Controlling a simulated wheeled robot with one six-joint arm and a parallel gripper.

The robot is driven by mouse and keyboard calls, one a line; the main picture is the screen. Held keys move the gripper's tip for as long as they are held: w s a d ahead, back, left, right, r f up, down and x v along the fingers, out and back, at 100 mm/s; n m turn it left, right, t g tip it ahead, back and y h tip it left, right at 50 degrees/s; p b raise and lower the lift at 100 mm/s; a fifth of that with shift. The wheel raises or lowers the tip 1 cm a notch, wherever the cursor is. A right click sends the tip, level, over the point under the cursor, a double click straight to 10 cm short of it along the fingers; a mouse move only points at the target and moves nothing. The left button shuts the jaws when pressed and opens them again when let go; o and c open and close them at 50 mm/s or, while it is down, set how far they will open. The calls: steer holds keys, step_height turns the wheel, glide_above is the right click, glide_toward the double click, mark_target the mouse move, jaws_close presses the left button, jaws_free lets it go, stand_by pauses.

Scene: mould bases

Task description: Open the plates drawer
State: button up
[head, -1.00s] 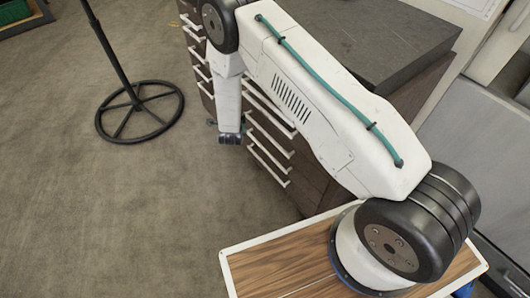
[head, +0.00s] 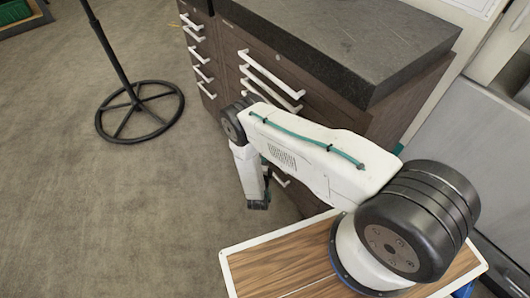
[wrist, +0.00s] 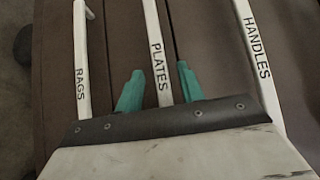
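The plates drawer's white handle (wrist: 157,52), lettered PLATES, runs up the middle of the wrist view. My gripper (wrist: 160,82) is open, with one teal finger on each side of this handle. I cannot tell whether the fingers touch it or how deep they reach. In the head view my gripper (head: 258,204) points down in front of the cabinet's lower drawers. The arm hides much of those drawers there, and the plates lettering cannot be read.
Handles lettered RAGS (wrist: 82,70) and HANDLES (wrist: 255,45) flank the plates handle. The dark-topped cabinet (head: 340,40) has more white handles higher up. A black stand with a wheel-shaped foot (head: 140,108) stands to the left on open carpet.

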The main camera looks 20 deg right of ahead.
steer(key=shift+x, duration=1.65)
jaws_close()
steer(key=shift+a, duration=0.15)
